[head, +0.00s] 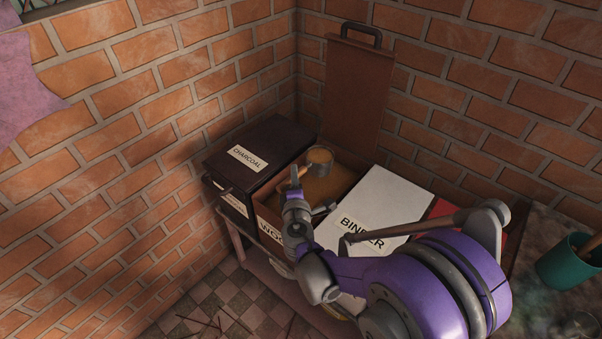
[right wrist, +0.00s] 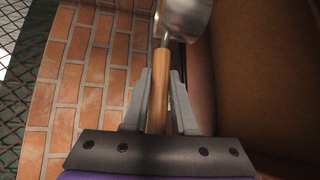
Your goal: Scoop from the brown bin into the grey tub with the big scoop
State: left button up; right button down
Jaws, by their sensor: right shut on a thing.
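The brown bin (head: 268,212), with a label partly reading "WOO", stands open between two closed bins, and brown powder (head: 325,188) lies inside. My right gripper (head: 297,180) is shut on the wooden handle of the big scoop (head: 319,160), just above the bin's opening. The scoop's metal cup holds brown material up near its rim and looks about upright. In the right wrist view the handle (right wrist: 158,88) runs between the fingers (right wrist: 160,100), with the metal cup (right wrist: 183,18) beyond. My left gripper is not in view. I cannot see a grey tub.
The brown bin's lid (head: 352,95) stands raised against the wall. A dark charcoal bin (head: 265,150) is at left and a white-lidded binder bin (head: 390,205) at right, both closed. A teal cup (head: 568,265) stands on the counter at far right. Brick walls close the corner.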

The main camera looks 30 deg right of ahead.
aim_at(276, 191)
jog(key=shift+s+a+r+p, duration=0.3)
jog(key=shift+s+a+r, duration=0.25)
jog(key=shift+a, duration=0.6)
jog(key=shift+s+a+r+p, duration=0.4)
jog(key=shift+a+r, duration=0.2)
jog(key=shift+a, duration=0.55)
jog(key=shift+s+a+r+p, duration=0.25)
jog(key=shift+s+a+r, duration=0.3)
jog(key=shift+a, duration=0.6)
